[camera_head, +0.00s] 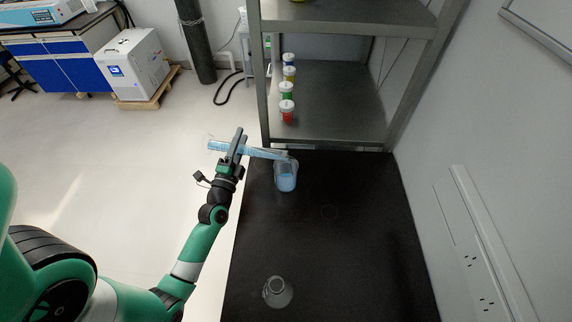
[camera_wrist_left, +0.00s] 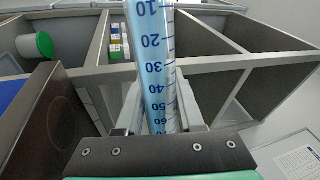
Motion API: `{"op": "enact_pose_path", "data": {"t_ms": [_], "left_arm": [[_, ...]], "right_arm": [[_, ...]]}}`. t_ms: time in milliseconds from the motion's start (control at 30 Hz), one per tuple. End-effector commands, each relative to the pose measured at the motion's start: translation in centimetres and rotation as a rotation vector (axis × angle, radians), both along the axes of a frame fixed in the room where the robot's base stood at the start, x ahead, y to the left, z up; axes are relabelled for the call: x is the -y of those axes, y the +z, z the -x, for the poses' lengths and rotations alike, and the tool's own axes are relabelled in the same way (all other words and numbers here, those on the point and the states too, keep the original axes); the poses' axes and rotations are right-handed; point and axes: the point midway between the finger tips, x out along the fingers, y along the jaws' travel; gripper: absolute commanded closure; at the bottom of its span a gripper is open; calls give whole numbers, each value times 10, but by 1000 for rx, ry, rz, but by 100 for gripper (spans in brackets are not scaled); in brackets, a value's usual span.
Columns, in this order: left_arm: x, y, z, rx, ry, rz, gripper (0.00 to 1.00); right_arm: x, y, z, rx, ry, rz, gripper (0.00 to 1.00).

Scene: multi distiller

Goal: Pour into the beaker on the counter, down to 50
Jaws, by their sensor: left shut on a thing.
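A clear graduated cylinder (camera_head: 265,153) with blue liquid lies almost level, its right end slightly lower and at the rim of the beaker. My left gripper (camera_head: 238,146) is shut on the cylinder's middle. In the left wrist view the cylinder (camera_wrist_left: 152,50) shows blue, with marks from 10 to 60, between my fingers (camera_wrist_left: 158,112). The exact liquid level cannot be read. The beaker (camera_head: 286,177) stands upright at the far left of the black counter (camera_head: 335,235) and holds blue liquid. The beaker's marks are too small to read. My right gripper is not in view.
An empty-looking glass flask (camera_head: 278,293) stands on the near left of the counter. A wall with sockets (camera_head: 480,270) bounds the right. The counter's middle is clear.

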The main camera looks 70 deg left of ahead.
Motion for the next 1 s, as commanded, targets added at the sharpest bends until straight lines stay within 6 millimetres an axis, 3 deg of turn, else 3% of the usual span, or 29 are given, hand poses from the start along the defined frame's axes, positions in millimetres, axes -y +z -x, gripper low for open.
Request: {"op": "enact_pose_path", "data": {"t_ms": [900,967,1000], "left_arm": [[0,2,0,-3,-1,-4,100],[0,-3,0,60,-3,53,100],[3,-22,-4,114,-6,102,100]], "right_arm": [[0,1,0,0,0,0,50],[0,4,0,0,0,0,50],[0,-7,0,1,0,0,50]]}}
